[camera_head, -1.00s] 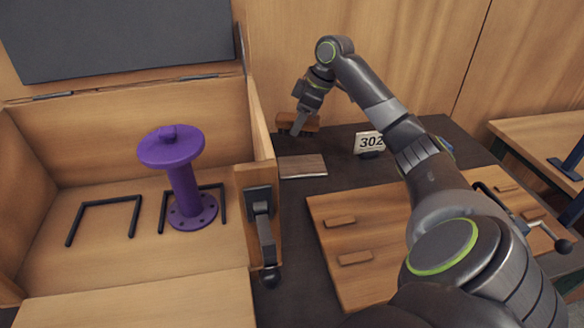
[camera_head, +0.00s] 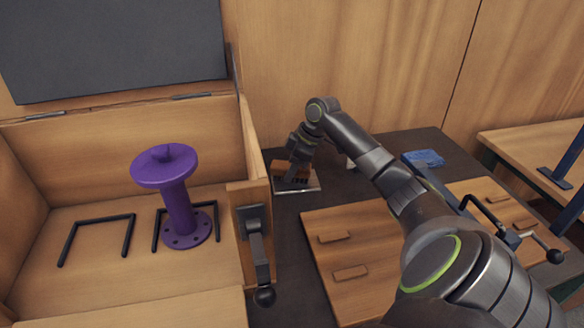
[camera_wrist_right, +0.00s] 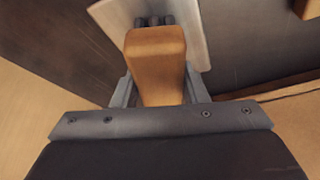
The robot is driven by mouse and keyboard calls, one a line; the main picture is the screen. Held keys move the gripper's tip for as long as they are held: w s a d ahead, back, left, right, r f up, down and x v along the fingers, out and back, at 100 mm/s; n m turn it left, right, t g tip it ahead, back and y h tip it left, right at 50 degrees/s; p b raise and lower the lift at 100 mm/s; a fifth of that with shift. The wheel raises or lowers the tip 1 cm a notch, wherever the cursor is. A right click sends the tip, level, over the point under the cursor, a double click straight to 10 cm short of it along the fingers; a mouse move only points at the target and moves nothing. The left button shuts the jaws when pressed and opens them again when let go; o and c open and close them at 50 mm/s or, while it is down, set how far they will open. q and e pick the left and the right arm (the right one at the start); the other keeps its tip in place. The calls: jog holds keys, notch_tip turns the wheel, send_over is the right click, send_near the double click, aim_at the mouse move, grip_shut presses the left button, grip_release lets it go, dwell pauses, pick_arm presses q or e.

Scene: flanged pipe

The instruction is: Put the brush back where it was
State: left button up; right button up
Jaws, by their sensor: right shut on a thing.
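The brush has a wooden block body (camera_wrist_right: 157,62), which fills the space between the fingers of my right gripper (camera_wrist_right: 158,92) in the right wrist view. Dark bristle tufts show at its far end. In the head view the brush (camera_head: 284,168) is over a thin rectangular plate (camera_head: 312,189) on the dark table, beside the crate. My right gripper (camera_head: 298,163) is shut on the brush. Whether the brush touches the plate cannot be told. My left gripper is not in view.
A purple flanged pipe (camera_head: 178,205) stands in the open wooden crate (camera_head: 232,215) at the left, near black bar brackets. A wooden board (camera_head: 350,235) with small blocks and a clamp lies at the right. A blue item (camera_head: 423,158) lies behind it.

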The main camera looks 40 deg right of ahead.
jog(key=o, duration=1)
jog(key=shift+c, duration=0.2)
jog(key=v, duration=1.2)
